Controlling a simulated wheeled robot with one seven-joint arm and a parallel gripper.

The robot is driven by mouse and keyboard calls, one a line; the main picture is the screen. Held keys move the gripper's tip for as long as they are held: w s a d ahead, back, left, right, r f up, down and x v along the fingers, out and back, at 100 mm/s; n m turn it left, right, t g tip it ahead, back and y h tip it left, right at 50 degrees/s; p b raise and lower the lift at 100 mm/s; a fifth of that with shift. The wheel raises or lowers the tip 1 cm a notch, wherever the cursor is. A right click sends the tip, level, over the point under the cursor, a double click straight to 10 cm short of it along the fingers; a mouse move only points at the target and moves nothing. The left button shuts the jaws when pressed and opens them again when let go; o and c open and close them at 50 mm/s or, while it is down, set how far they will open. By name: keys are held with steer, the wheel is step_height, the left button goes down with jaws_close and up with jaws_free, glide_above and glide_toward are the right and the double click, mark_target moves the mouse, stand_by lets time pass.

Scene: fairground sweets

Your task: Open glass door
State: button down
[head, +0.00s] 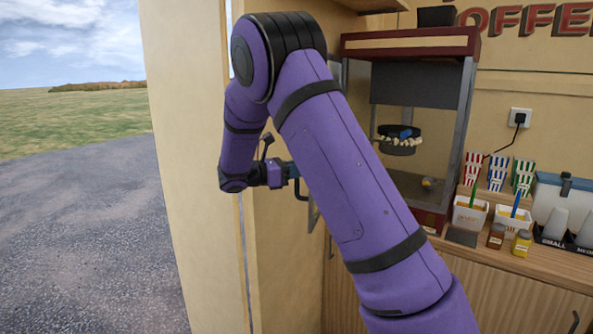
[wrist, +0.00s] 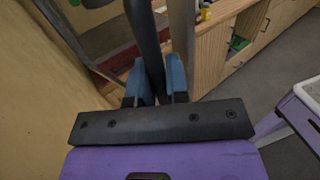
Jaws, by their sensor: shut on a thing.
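The popcorn machine (head: 425,95) has a dark red top and base and stands on the wooden counter, with a kettle and some popcorn inside. Its glass door (head: 314,215) shows as a grey-framed sliver behind my arm, standing out from the cabinet's left side; most of it is hidden. In the wrist view the door's glass (wrist: 112,38) is at upper left. My gripper (head: 296,172) is at the door's handle. In the wrist view its blue fingers (wrist: 158,82) are shut on the dark bar handle (wrist: 147,35).
A cream wall (head: 175,170) stands close to the left of my arm. On the counter right of the machine are striped cups (head: 497,175), white tubs (head: 470,215) and small bottles (head: 522,243).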

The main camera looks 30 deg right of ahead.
steer(key=c, duration=1.1)
jaws_free()
steer(key=v, duration=1)
steer(key=shift+w+a, duration=0.1)
steer(key=shift+a, duration=0.2)
